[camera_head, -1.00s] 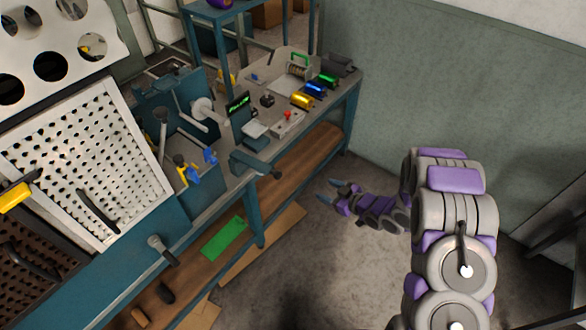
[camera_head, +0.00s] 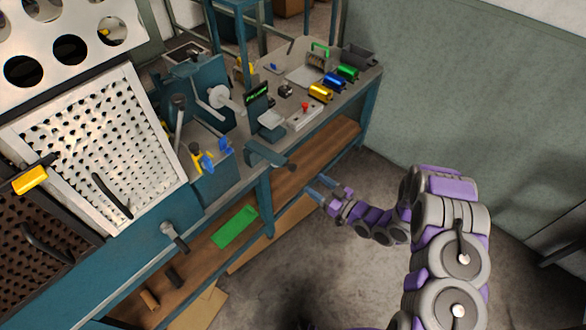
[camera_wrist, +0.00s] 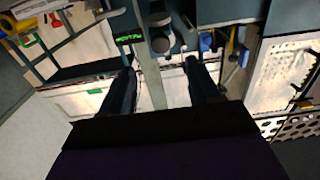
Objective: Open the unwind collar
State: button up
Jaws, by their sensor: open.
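A white disc on a short shaft (camera_head: 219,97), which may be the unwind collar, stands on the blue stamping machine (camera_head: 195,92) on the bench. I cannot tell for sure whether it is the collar or whether it is open. My gripper (camera_head: 325,189) is open and empty, low in front of the bench, to the right of and below the machine. In the wrist view its two dark fingers (camera_wrist: 158,72) are spread apart with nothing held. Dark round knobs (camera_wrist: 158,30) show beyond the fingertips, beside a small green-lit display (camera_wrist: 129,39).
Gold (camera_head: 321,92), blue (camera_head: 334,80) and green (camera_head: 348,72) foil rolls lie at the bench's right end. A grey arm with a round end (camera_head: 270,158) juts from the bench front. A perforated white panel (camera_head: 110,150) stands left. The floor at right is clear.

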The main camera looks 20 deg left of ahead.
aim_at(294, 169)
jog(key=b+x, duration=0.1)
jog(key=x, duration=1)
jog(key=shift+a+b, duration=0.15)
jog(key=shift+b, duration=0.25)
jog(key=shift+c, duration=0.2)
grip_shut()
